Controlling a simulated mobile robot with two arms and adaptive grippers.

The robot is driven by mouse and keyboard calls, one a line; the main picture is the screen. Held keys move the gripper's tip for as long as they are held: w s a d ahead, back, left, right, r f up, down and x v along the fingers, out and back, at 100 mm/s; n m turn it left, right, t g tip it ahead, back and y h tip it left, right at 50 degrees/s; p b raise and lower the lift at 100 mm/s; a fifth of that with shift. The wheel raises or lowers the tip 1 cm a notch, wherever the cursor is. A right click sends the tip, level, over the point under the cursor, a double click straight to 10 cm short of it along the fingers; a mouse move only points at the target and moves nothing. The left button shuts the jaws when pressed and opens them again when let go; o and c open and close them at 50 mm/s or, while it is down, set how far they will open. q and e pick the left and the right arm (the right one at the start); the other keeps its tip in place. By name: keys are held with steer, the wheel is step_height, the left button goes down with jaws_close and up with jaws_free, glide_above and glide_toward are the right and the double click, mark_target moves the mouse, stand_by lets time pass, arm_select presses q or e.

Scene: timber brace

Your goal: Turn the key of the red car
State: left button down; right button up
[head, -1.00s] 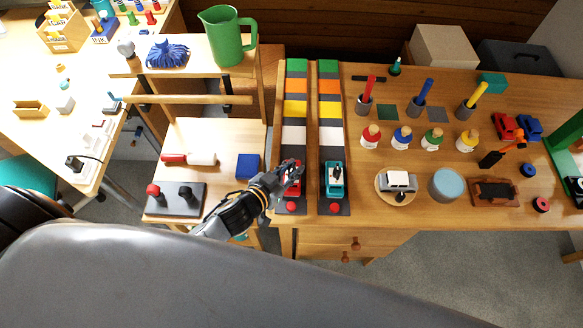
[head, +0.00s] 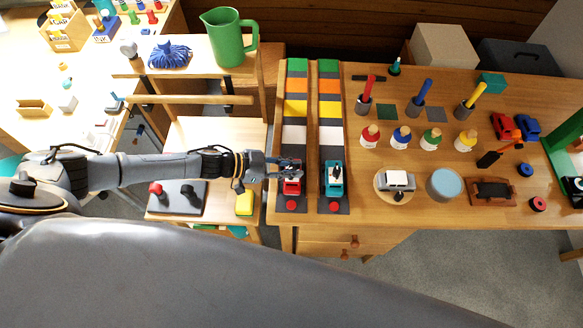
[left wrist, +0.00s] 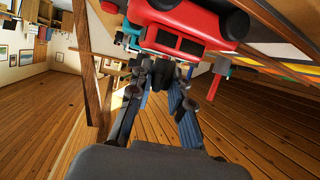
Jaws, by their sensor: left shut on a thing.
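The red car (head: 291,188) stands near the front end of the left coloured track on the wooden bench. My left gripper (head: 289,166) comes in from the left at the car's rear end and covers part of it. In the left wrist view the red car (left wrist: 190,20) fills the top, and my left gripper (left wrist: 170,76) is close against it. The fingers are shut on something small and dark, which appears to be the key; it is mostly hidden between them. My right gripper is not in view.
A teal car (head: 333,178) stands on the parallel track to the right. Red knobs (head: 291,206) sit at the track ends. A green jug (head: 226,38) stands on the left shelf.

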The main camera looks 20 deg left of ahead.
arm_select(q)
steer(key=m+g+h+b, duration=0.1)
steer(key=m+g, duration=0.2)
steer(key=shift+w+f+b, duration=0.1)
steer(key=shift+b, duration=0.25)
steer(key=shift+m+g+b, duration=0.5)
steer(key=shift+m+g, duration=0.4)
steer(key=shift+g, duration=0.2)
steer(key=shift+g+h, duration=0.3)
steer(key=c, duration=1.2)
jaws_free()
steer(key=shift+d, duration=0.1)
steer(key=v, duration=1.2)
